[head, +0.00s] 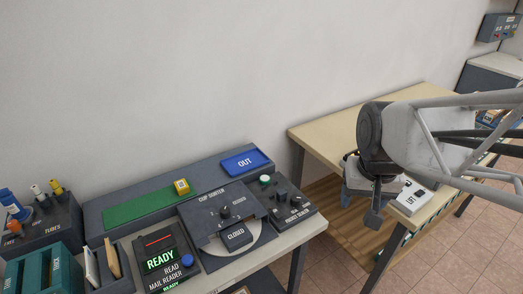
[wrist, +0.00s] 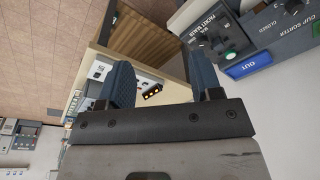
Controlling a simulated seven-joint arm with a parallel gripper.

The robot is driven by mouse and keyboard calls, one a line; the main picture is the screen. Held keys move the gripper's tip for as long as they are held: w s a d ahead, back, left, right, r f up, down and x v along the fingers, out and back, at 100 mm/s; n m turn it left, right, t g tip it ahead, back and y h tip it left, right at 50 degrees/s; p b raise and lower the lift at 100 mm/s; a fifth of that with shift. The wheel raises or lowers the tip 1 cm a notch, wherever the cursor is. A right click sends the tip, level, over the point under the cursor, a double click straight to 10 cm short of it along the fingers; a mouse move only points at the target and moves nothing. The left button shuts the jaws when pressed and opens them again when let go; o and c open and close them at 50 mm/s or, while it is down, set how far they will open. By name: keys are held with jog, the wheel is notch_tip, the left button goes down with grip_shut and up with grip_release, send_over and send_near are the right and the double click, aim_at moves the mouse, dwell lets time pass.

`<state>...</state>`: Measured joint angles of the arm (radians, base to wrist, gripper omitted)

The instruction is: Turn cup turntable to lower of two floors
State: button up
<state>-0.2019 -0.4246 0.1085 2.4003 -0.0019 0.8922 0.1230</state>
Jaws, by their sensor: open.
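The cup sorter (head: 213,205) is a dark grey panel on the left desk. It has a black knob (head: 224,212), a pale round disc (head: 262,236) and a dark cover marked CLOSED (head: 236,236) over part of the disc. In the wrist view, part of the cup sorter (wrist: 292,14) shows at the top right, upside down. My gripper (head: 369,203) is over the right table, well right of the sorter. In the wrist view its two dark fingers (wrist: 157,55) are apart with nothing held between them. No cup is clearly visible.
A grey box marked LIFT (head: 412,196) stands on the right table (head: 345,133) by my gripper. Left of the sorter is the mail reader (head: 165,257), showing READY. Behind are a blue OUT tray (head: 245,162) and a yellow block (head: 182,187).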

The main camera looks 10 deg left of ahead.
jog(key=w+a+f, duration=0.2)
jog(key=w+a, duration=0.3)
jog(key=a, duration=0.3)
jog(key=n+g, duration=0.2)
jog(key=n, duration=0.1)
send_over(225, 210)
notch_tip(225, 210, down, 13)
jog(key=shift+r, duration=0.15)
jog(key=shift+f, duration=3.9)
grip_shut()
